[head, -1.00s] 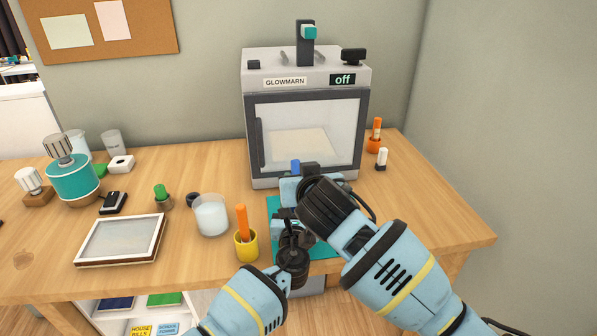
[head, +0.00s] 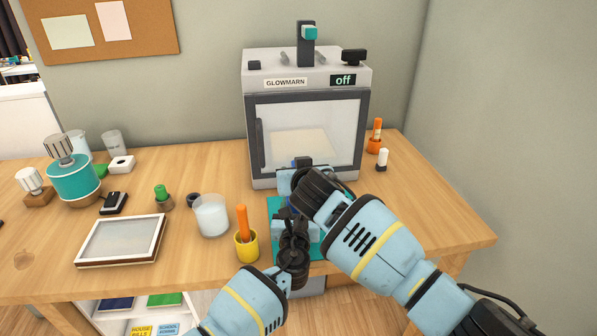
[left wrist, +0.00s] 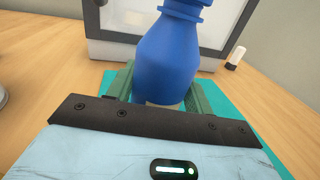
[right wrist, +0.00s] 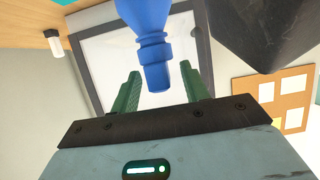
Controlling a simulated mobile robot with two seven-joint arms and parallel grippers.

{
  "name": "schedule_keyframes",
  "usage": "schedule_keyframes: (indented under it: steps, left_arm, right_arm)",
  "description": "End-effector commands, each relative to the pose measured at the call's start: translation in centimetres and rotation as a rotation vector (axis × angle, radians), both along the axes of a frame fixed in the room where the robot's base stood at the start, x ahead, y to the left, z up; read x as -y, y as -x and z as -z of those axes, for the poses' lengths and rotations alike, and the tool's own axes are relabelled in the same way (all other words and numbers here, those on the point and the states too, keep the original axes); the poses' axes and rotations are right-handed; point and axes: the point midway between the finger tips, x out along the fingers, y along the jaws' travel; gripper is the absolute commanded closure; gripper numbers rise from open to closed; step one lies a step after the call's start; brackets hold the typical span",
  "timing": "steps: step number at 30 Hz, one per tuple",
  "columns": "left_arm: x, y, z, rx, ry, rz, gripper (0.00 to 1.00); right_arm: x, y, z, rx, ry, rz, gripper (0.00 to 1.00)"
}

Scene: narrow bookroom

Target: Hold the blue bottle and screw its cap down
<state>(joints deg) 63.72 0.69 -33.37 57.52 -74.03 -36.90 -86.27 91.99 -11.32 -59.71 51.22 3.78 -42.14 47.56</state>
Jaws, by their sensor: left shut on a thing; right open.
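The blue bottle (left wrist: 168,58) stands upright between the green fingers of my left gripper (left wrist: 160,80), which is shut on its body. Its narrow top end (right wrist: 153,45) shows in the right wrist view, which is turned over. My right gripper (right wrist: 160,74) is open, with one finger on either side of that end and gaps to both. I cannot tell whether the blue tip is the bare neck or the cap on it. In the head view my grippers and arms hide most of the bottle.
A teal mat (head: 274,204) lies under the grippers, in front of the GLOWMARN box (head: 305,130). A yellow cup with an orange stick (head: 246,246) and a white jar (head: 211,216) stand close on the left. The table right of my arms is mostly clear.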

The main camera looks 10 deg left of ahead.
Motion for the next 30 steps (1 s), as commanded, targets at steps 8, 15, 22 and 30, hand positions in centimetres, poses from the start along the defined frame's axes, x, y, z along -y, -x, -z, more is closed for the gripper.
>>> schedule_keyframes:
  steps: [8, 15, 22, 30]
  left_arm:
    - [0.02, -0.02, -0.10, 0.002, 0.000, 0.000, 0.76]
    - [0.02, -0.02, -0.10, 0.002, 0.000, 0.000, 0.76]
    - [0.02, -0.02, -0.10, 0.002, 0.000, 0.000, 0.76]
    - [0.02, -0.02, -0.10, 0.002, 0.000, 0.000, 0.76]
  right_arm:
    - [-0.01, 0.01, 0.01, 0.000, 0.000, 0.000, 0.64]
    - [0.01, 0.02, 0.01, 0.000, 0.000, 0.000, 0.95]
    - [0.01, 0.02, 0.01, 0.000, 0.000, 0.000, 0.58]
    - [0.02, 0.01, 0.04, -0.001, 0.000, 0.000, 0.55]
